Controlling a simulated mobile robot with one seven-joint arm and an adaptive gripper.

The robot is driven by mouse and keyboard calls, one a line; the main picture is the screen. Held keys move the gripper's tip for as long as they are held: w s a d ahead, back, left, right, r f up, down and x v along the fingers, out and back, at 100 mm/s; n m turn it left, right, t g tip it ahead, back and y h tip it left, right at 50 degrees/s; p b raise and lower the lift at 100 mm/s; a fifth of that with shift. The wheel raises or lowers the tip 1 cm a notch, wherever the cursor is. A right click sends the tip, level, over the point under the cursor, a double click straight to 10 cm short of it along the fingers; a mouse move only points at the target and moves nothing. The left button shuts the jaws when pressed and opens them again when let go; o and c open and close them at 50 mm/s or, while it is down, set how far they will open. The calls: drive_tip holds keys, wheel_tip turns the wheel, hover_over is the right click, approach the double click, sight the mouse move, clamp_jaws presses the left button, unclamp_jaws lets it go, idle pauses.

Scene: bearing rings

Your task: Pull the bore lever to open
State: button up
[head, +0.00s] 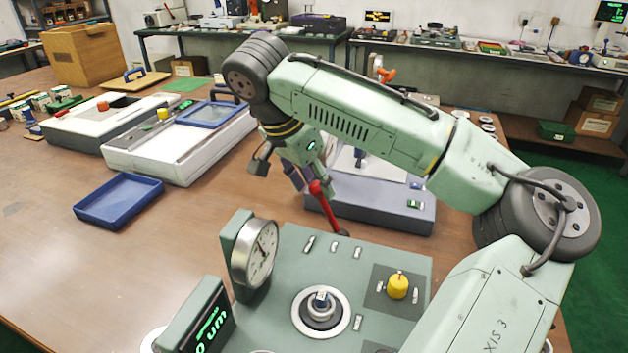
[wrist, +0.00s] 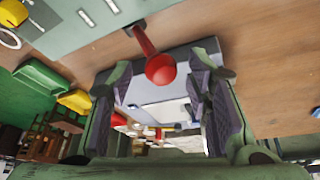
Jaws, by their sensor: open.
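The bore lever (head: 325,207) is a red rod with a round knob, rising from the back edge of the pale green gauge fixture (head: 285,240). It leans up and to the left in the head view. In the wrist view, the red knob of the lever (wrist: 160,69) appears between the fingertips of my gripper (wrist: 165,73), with a gap on both sides. My gripper is open and empty. In the head view, my gripper (head: 303,182) is just behind and above the knob, partly hidden by my arm. Whether the fingers reach around the knob is unclear.
A round dial gauge (head: 254,254), a yellow knob (head: 397,285) and a ringed center post (head: 320,309) stand on the fixture. A grey-based device (head: 375,212) sits close behind the lever. A blue tray (head: 118,201) lies left, with bare table between.

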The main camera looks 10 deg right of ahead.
drive_tip(key=shift+w+d+f, duration=0.1)
drive_tip(key=shift+f, duration=0.2)
drive_tip(key=shift+c, duration=0.4)
clamp_jaws()
idle(0.4)
